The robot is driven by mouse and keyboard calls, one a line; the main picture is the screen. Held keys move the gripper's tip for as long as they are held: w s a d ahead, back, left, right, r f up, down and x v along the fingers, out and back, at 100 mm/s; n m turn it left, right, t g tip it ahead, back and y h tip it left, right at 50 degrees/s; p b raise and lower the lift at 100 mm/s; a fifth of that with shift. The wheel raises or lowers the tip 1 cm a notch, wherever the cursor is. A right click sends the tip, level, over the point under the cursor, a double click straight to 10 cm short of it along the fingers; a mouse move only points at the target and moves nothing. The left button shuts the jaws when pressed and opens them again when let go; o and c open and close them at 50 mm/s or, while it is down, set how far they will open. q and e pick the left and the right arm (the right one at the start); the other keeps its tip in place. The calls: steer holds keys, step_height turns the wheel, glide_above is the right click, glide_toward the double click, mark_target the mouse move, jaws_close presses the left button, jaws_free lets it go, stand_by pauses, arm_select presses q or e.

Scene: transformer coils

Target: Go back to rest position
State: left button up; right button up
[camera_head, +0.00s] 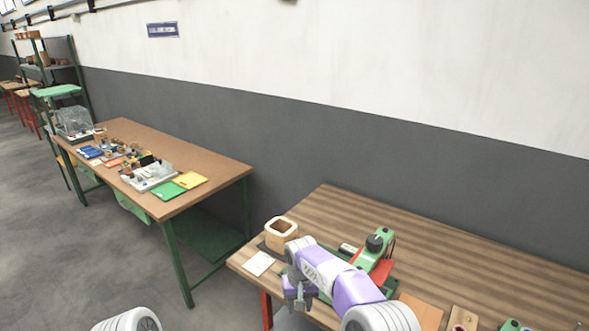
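My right arm, white and purple, comes in from the bottom and reaches over the left part of the near wooden workbench (480,265). Its gripper (299,303) hangs pointing down near the bench's front left edge. The fingertips are small, and I cannot tell whether they are open or shut. I see nothing clearly held in them. My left gripper is out of view; only a white rounded part of my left arm shows at the bottom left. A wooden coil frame (281,228) stands on a dark base at the bench's left corner, behind the gripper and apart from it.
A green and red machine (377,250) stands behind my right arm, partly hidden. A white card (259,263) lies near the coil frame. A second bench (215,160) with boards, parts and coloured folders stands at left. Floor (60,240) is clear in front of it.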

steer(key=s+d+f+m+y, duration=0.1)
steer(key=s+d+f+y, duration=0.15)
steer(key=s+f, duration=0.5)
steer(key=s+d+f+y, duration=0.1)
steer(key=s+d+f, duration=0.25)
steer(key=f, duration=0.75)
steer(key=s+d+f+m, duration=0.1)
steer(key=s+f, duration=0.1)
steer(key=s, duration=0.7)
steer(key=s+d+f+m, duration=0.1)
steer(key=s+m, duration=0.1)
steer(key=s, duration=0.7)
steer(key=shift+s+f, duration=0.3)
steer(key=shift+f, duration=0.1)
steer(key=shift+d+y, duration=0.1)
steer(key=shift+y, duration=0.15)
